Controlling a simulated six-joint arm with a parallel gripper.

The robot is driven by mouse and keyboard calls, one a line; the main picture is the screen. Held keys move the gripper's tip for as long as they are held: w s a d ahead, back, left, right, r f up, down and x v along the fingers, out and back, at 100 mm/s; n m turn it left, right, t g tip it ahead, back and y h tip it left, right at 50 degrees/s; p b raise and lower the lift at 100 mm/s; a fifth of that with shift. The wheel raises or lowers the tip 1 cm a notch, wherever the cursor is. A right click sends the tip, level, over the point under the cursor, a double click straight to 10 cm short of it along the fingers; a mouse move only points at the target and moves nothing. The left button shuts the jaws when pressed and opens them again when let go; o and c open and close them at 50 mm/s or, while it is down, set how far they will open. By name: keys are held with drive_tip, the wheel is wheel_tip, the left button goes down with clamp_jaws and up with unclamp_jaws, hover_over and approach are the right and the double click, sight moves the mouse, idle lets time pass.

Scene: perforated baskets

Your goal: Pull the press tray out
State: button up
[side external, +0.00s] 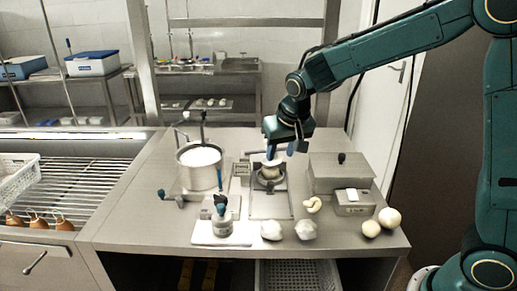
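A small press (269,181) with a dark round ring stands in the middle of the steel worktop. A flat grey tray (270,209) lies at its front, towards the camera. A pale rounded lump (271,170) sits in or on the ring. My gripper (281,153) points down just above the press, with its two blue fingertips apart. It is above and behind the flat tray, not touching it. A pale bar shows behind the fingers. Whether a fingertip touches the press top is too small to tell.
A pot (199,170) of white contents stands left, a clamp device (222,222) at front left. Pale lumps (271,230) lie along the front edge. A grey box (340,174) and smaller box (354,203) stand right, near two round balls (389,217). A white basket (17,178) is far left.

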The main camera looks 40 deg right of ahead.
sight(271, 182)
drive_tip(key=shift+f, duration=0.15)
drive_tip(key=shift+x, duration=6.7)
clamp_jaws()
